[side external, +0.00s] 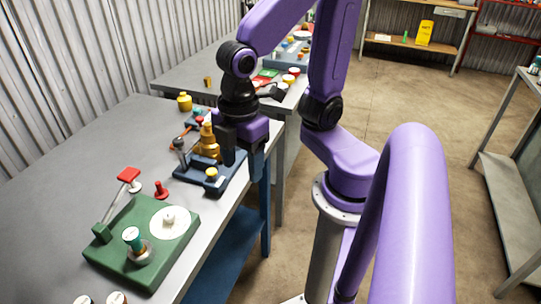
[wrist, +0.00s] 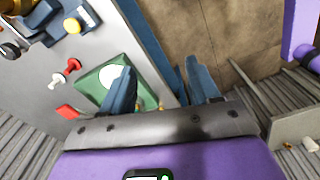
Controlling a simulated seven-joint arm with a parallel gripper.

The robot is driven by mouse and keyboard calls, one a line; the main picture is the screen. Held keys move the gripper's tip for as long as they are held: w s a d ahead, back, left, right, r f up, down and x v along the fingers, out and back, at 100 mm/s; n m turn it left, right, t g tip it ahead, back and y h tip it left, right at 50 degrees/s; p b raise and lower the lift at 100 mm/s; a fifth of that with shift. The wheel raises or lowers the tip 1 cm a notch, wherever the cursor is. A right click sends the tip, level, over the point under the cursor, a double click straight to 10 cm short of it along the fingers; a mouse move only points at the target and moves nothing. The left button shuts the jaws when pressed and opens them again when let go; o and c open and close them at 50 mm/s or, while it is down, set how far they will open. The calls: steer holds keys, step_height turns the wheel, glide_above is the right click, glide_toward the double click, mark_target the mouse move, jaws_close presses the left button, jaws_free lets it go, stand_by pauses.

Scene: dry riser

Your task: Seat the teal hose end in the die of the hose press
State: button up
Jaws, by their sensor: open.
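A piece with a teal band and white top (side external: 132,236), which looks like the teal hose end, stands upright in a grey ring on a green base plate (side external: 112,250). The plate also carries a white disc (side external: 183,224) with a small raised centre, and a lever with a red handle (side external: 128,174). I cannot tell for certain which part is the die. My gripper (side external: 242,163) is open and empty, beyond the plate near the table edge. In the wrist view the green plate (wrist: 88,82) is partly behind a finger of my gripper (wrist: 160,82); the teal piece cannot be made out there.
A blue fixture (side external: 188,172) with an amber part (side external: 208,140) and yellow button stands close to my gripper. A red knob (side external: 161,190) stands between both bases. Two capped pieces sit at the picture's bottom edge. The grey table (side external: 60,185) is clear at left.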

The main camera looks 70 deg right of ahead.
steer(key=s+d, duration=0.1)
steer(key=s+d+m, duration=0.1)
steer(key=s, duration=0.1)
steer(key=s+d+m, duration=0.1)
steer(key=d, duration=0.1)
steer(key=shift+s+f, duration=0.2)
steer(key=shift+f, duration=0.2)
steer(key=shift+c, duration=0.2)
stand_by(0.7)
